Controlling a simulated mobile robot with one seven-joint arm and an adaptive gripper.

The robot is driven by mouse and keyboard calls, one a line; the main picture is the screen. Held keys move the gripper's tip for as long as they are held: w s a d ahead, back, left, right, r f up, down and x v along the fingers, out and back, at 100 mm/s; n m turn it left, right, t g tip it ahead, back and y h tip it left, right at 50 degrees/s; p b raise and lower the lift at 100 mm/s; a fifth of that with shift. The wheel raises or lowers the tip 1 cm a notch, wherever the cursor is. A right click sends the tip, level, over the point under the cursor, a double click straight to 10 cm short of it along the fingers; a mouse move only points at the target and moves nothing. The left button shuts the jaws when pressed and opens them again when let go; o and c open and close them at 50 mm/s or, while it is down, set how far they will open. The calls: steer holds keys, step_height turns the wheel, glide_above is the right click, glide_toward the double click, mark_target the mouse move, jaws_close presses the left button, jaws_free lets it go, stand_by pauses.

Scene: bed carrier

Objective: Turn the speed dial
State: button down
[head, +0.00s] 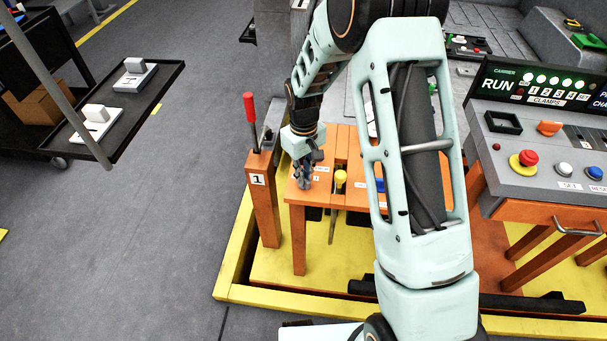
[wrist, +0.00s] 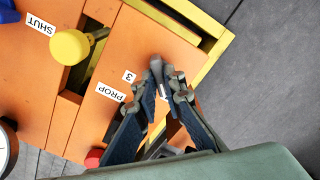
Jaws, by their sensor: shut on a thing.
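My gripper (head: 305,180) is at the left end of the orange table, beside the PROP label. In the wrist view, my gripper (wrist: 168,80) has its fingers closed around a small dark grey piece (wrist: 156,66) next to the PROP 3 labels. The fingers hide most of that piece. On the grey control console at the right, an orange knob (head: 549,127) sits above the red stop button, well away from my gripper. It may be the speed dial; no speed label can be read.
The console (head: 500,150) has a red button (head: 528,158) and lit green lamps. A yellow knob (head: 340,178) stands close to my gripper, also in the wrist view (wrist: 70,47). A red-handled lever (head: 250,122) rises at left. A black tray (head: 120,105) hangs over open floor.

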steer(key=c, duration=2)
jaws_free()
step_height(320, 180, up, 12)
steer(key=shift+r, duration=0.1)
